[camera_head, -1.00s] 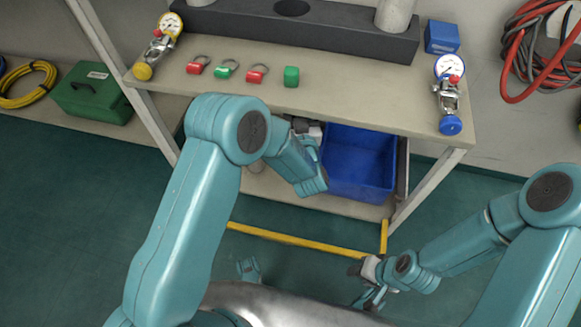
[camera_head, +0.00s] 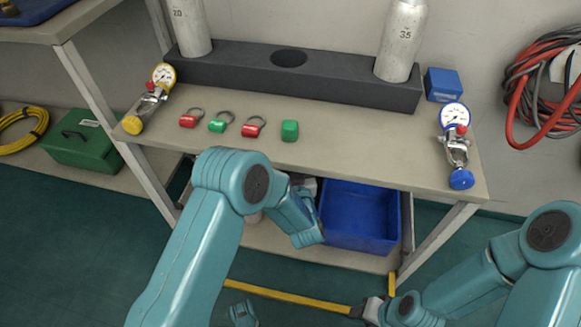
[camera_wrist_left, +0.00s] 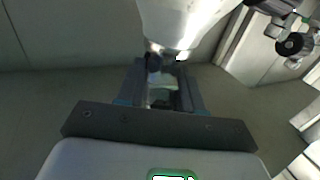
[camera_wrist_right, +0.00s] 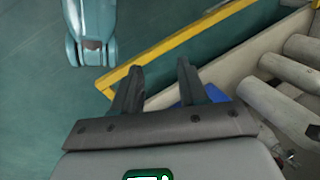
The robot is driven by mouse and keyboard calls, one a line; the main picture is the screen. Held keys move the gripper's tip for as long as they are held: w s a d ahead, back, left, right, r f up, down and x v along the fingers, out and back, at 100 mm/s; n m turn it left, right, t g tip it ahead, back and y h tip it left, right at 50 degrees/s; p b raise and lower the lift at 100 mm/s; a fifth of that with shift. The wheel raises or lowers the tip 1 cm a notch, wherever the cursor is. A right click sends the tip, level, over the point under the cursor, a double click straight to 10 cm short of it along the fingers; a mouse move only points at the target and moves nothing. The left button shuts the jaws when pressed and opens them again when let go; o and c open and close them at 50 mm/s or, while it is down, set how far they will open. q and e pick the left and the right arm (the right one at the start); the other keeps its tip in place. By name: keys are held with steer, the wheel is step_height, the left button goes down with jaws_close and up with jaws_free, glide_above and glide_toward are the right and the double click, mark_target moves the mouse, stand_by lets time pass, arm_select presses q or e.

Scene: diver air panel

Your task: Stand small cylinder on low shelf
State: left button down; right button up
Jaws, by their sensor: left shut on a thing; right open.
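The small cylinder appears to be the pale, glossy rounded body (camera_wrist_left: 190,22) at the top of the left wrist view. My left gripper (camera_wrist_left: 163,75) is shut on its narrow end. In the head view my left arm reaches under the bench top and hides most of that gripper. A pale piece (camera_head: 255,217) beside the forearm may be the cylinder. The low shelf (camera_head: 350,257) lies under the bench; I cannot tell whether the cylinder touches it. My right gripper (camera_wrist_right: 158,75) is open and empty, low in front of the bench, near the yellow bar.
A blue bin (camera_head: 358,215) fills the low shelf's right part. A yellow bar (camera_head: 285,297) runs along the floor in front. The bench top (camera_head: 350,150) overhangs and carries red and green tags, a green block (camera_head: 290,131) and two gauges. Two large cylinders (camera_head: 400,45) stand in a dark rack.

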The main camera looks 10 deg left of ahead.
arm_select(q)
steer(key=shift+f+b, duration=0.85)
steer(key=shift+f, duration=1.25)
arm_select(e)
steer(key=shift+w+d+f+t, duration=0.15)
steer(key=shift+w+f, duration=0.2)
steer(key=shift+f, duration=0.15)
steer(key=shift+w+d+f+t, duration=0.15)
steer(key=shift+w+f, duration=0.15)
steer(key=shift+f, duration=0.2)
arm_select(q)
steer(key=shift+f, duration=0.15)
arm_select(e)
steer(key=shift+f, duration=0.15)
arm_select(q)
steer(key=c, duration=0.7)
jaws_free()
steer(key=shift+f, duration=0.15)
arm_select(e)
steer(key=shift+w, duration=0.1)
